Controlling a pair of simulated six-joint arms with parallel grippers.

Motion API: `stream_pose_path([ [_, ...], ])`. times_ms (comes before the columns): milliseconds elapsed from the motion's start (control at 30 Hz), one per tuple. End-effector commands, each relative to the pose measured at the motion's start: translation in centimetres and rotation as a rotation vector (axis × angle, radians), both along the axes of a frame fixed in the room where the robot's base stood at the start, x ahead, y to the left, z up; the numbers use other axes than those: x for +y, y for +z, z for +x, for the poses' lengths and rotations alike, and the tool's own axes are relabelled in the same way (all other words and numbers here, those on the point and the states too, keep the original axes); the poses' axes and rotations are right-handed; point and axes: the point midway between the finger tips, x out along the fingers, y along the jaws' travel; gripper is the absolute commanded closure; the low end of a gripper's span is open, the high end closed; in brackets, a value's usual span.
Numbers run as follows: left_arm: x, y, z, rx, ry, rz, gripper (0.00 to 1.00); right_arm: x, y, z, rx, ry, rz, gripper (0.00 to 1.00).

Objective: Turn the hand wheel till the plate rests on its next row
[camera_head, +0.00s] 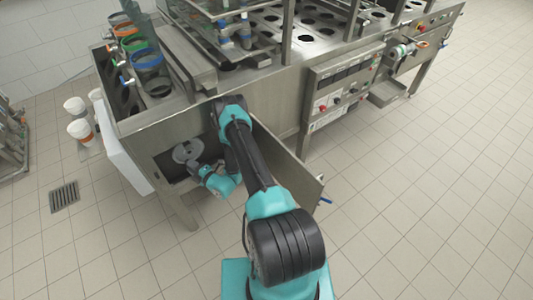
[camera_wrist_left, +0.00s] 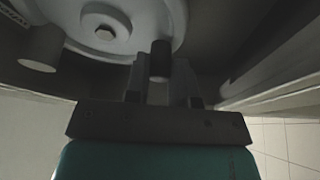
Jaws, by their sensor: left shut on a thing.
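The hand wheel (camera_head: 187,150) is a grey disc inside the open compartment low in the machine's near side. It also fills the top of the left wrist view (camera_wrist_left: 145,15), with a bolt at its hub. A short dark peg (camera_wrist_left: 160,58) stands out at its rim. My left gripper (camera_wrist_left: 160,85) is shut on this peg, one finger on each side. In the head view its fingertips are small and dark beside the wheel. The plate with rows of round holes (camera_head: 304,38) lies on top of the machine. My right gripper is not in view.
An open door panel (camera_head: 290,168) stands to the right of my left arm. Glass-walled cups (camera_head: 150,72) stand at the machine's left end. White cups (camera_head: 79,129) stand farther left. The tiled floor in front is clear.

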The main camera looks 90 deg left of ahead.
Motion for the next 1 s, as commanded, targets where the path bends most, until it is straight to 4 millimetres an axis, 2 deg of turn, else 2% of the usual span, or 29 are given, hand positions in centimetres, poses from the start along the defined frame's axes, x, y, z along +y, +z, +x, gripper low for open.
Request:
stream_pose_path([
  [67,-0.1,0.0,-0.1,0.000,0.002,0.001,1.00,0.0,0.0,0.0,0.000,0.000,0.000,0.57],
  [100,-0.1,0.0,-0.1,0.000,0.002,0.001,0.74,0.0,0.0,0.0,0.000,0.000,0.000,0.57],
  [333,0.0,0.0,0.0,0.000,0.001,0.001,0.52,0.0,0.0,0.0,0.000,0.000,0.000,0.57],
  [733,-0.4,-0.1,0.6,-0.002,0.001,-0.001,0.52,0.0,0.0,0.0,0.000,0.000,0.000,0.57],
  [1000,-2.7,-0.6,3.6,-0.003,-0.002,-0.004,0.52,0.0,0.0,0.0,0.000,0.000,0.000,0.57],
])
